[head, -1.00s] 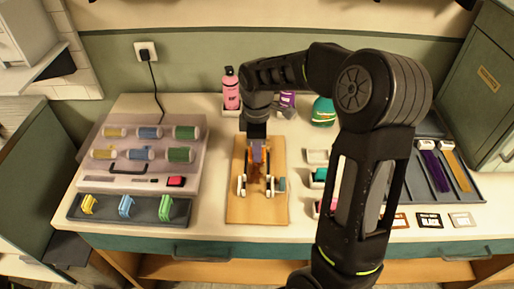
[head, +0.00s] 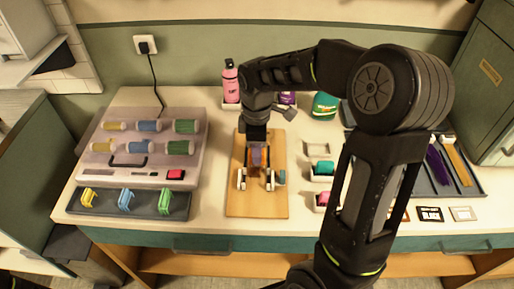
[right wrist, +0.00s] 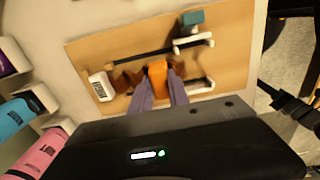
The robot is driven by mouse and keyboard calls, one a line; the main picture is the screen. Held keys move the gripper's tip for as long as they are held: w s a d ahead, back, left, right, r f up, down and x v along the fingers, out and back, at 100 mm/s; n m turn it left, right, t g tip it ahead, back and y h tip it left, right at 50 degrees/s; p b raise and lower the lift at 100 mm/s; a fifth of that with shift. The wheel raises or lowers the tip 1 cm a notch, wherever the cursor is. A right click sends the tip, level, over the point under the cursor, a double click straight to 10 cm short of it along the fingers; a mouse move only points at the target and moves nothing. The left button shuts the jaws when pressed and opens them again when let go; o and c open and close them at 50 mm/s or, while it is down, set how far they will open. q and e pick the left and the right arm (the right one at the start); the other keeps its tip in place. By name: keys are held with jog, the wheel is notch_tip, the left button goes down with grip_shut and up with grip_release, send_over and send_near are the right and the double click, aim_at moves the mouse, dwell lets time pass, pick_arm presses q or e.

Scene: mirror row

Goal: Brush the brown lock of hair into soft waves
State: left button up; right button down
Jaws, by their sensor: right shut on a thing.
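A wooden board (head: 238,200) lies on the counter. In the right wrist view, the brown lock of hair (right wrist: 124,79) lies wavy across the board between white holders; part of it is hidden behind my fingers. My right gripper (head: 257,163) points down over the middle of the board. It is shut on an orange tool (right wrist: 157,78), probably the brush, held at the lock. I cannot tell how firmly it touches the hair. A dark thin rod (right wrist: 150,58) runs alongside the lock, with a teal knob (right wrist: 190,20) near one holder. My left gripper is out of view.
A case with coloured rollers (head: 145,165) and a tray of coloured clips (head: 125,203) stand left of the board. A pink bottle (head: 230,82) and a green container (head: 324,106) stand behind. Small bins (head: 320,170) and a tray of hair strands (head: 440,170) lie right.

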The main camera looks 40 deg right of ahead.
jog(key=shift+s+a, duration=0.3)
jog(key=shift+s, duration=0.1)
jog(key=shift+s+a, duration=0.7)
jog(key=shift+s, duration=0.25)
jog(key=shift+s+a+f, duration=0.1)
jog(key=shift+s, duration=0.05)
jog(key=shift+s+a+b, duration=0.3)
jog(key=shift+s+a, duration=0.3)
jog(key=shift+s, duration=0.15)
jog(key=shift+s, duration=0.1)
jog(key=shift+s+a, duration=0.65)
jog(key=shift+s, duration=0.15)
jog(key=shift+r, duration=0.2)
